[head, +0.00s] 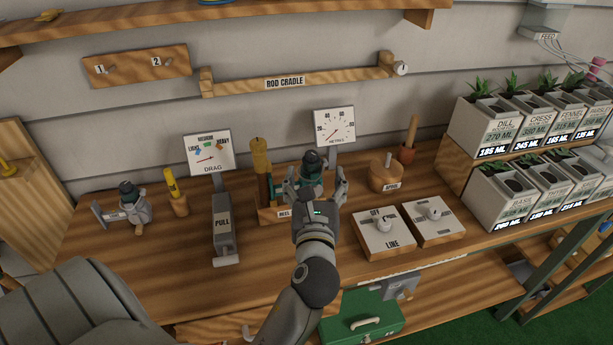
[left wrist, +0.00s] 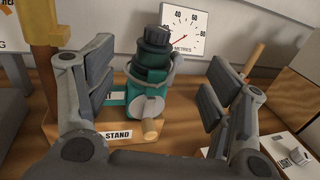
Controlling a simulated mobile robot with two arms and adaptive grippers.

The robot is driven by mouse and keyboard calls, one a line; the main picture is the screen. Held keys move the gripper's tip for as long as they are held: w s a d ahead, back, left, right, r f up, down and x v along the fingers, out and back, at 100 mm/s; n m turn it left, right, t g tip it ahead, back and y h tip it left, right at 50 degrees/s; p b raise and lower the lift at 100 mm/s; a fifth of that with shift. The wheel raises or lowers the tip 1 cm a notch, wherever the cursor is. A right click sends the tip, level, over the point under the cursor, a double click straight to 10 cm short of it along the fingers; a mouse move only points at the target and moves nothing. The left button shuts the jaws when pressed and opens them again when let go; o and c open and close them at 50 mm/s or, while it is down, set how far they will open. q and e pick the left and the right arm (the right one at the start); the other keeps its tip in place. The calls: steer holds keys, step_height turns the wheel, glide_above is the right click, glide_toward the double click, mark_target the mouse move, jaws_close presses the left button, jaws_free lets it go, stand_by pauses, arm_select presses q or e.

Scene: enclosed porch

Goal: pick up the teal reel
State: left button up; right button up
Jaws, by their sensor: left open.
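The teal reel (head: 311,163) has a dark knob on top and sits upright at the wooden reel stand (head: 268,215). In the left wrist view the teal reel (left wrist: 147,82) stands between my open fingers, with a grey bail and a wooden handle knob at its front. The stand (left wrist: 75,134) shows below it. My left gripper (head: 316,188) is open around the reel, with a visible gap on the right finger's side; the left finger is close to the reel. The gripper hides the reel's lower part in the head view. My right gripper is not in view.
A grey reel (head: 133,208) lies at the left. A cork-handled rod (head: 261,160) stands left of the teal reel. Planters (head: 500,200) fill the right.

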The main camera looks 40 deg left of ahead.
mark_target(314, 169)
arm_select(q)
steer(key=shift+w+a, duration=0.35)
steer(key=p+x, duration=0.1)
steer(key=x, duration=0.2)
steer(key=shift+w+a+r, duration=0.15)
steer(key=shift+a+r, duration=0.05)
steer(key=shift+w+a, duration=0.25)
steer(key=shift+w, duration=0.05)
steer(key=shift+w+a+f, duration=0.1)
steer(key=shift+w+f, duration=0.05)
steer(key=shift+w, duration=0.05)
steer(key=shift+s, duration=0.1)
steer(key=shift+c, duration=1)
steer(key=c, duration=0.9)
steer(key=shift+c, duration=0.7)
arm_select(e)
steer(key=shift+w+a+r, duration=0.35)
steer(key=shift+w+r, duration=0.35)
